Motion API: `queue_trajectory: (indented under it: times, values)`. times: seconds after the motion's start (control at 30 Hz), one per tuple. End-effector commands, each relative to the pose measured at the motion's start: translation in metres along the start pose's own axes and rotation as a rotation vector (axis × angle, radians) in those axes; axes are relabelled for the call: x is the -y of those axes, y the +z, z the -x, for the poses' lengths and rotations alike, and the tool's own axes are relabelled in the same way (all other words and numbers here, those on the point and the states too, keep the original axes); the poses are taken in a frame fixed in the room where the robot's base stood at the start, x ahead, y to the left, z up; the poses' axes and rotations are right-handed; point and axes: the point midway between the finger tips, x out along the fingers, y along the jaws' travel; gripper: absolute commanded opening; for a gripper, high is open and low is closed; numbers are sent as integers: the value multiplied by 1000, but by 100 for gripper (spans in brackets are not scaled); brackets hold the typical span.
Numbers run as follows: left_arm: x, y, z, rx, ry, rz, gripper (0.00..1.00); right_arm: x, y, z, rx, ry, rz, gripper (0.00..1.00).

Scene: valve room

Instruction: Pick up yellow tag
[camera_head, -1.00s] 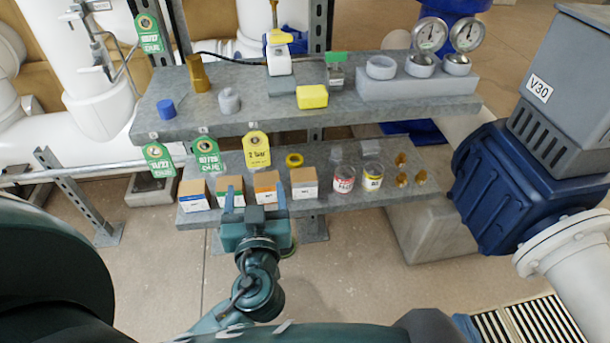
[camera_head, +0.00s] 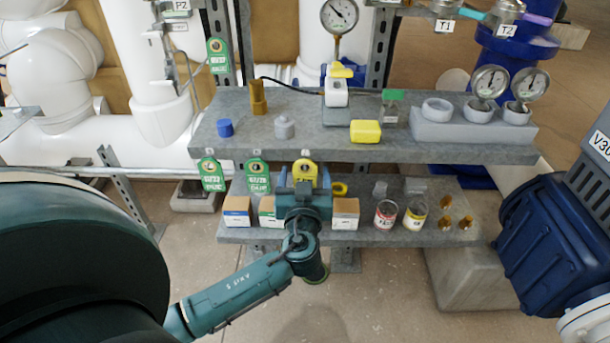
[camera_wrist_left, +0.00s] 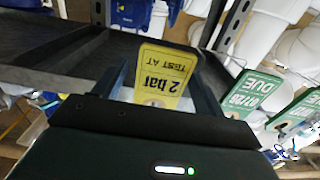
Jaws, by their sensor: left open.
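The yellow tag (camera_head: 305,171) hangs at the front edge of the upper shelf, right of two green tags. In the left wrist view the yellow tag (camera_wrist_left: 165,75) reads "2 bar" and "TEST AT" and stands between my two fingers. My left gripper (camera_head: 304,182) is in front of the shelves, its fingers open on either side of the tag. The gripper and wrist hide the tag's lower part in the head view. I cannot tell whether a finger touches it. My right gripper is not in view.
Two green tags (camera_head: 212,174) (camera_head: 258,175) hang close by on the left. The upper shelf (camera_head: 460,152) juts out above. A blue machine (camera_head: 553,250) stands at the right.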

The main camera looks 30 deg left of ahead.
Motion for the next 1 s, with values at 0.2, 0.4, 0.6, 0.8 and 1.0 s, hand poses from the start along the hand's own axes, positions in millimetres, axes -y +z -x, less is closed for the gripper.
queue_trajectory:
  times: [0.2,0.4,0.6,0.8,1.0]
  values:
    - [0,0,-15,1,1,1,71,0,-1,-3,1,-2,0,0]
    - [0,1,-14,1,1,1,68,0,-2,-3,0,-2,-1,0]
    - [0,1,-14,1,1,1,51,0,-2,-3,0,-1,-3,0]
    - [0,1,-14,1,1,1,35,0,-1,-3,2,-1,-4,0]
    - [0,1,-14,1,1,1,30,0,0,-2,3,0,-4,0]
